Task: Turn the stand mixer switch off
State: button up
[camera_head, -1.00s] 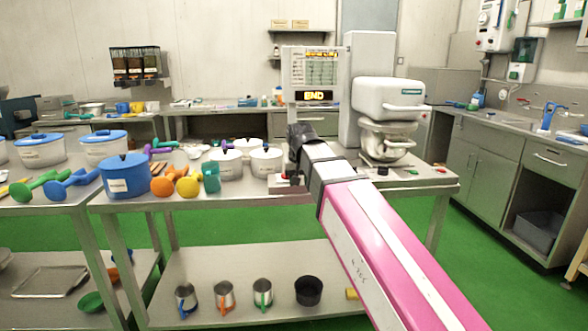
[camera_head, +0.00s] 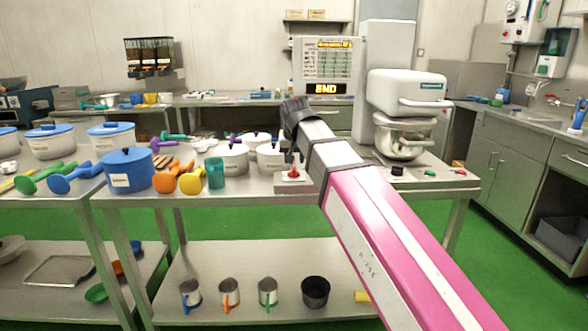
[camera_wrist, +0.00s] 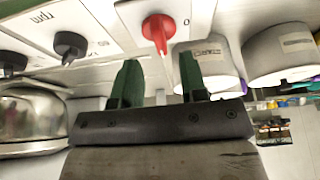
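The stand mixer (camera_head: 408,90) stands at the right of the steel table, white with a metal bowl (camera_head: 403,140) under its head. In the wrist view a red knob (camera_wrist: 158,28) sits on a white plate, just beyond the fingertips and roughly between them. A red control (camera_head: 293,172) on a white plate shows at the table's front edge in the head view. My gripper (camera_wrist: 159,62) is open, its two green fingers apart with nothing between them. In the head view my arm hides most of the gripper. I cannot tell which knob is the mixer switch.
Two dark knobs (camera_wrist: 70,46) and (camera_wrist: 12,62) sit on white plates left of the red one. Grey pots (camera_wrist: 208,65) are close on the right in the wrist view. Blue-lidded pots crowd the left.

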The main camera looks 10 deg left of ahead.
aim_at(294, 168)
jog(key=shift+x, duration=2.6)
grip_shut()
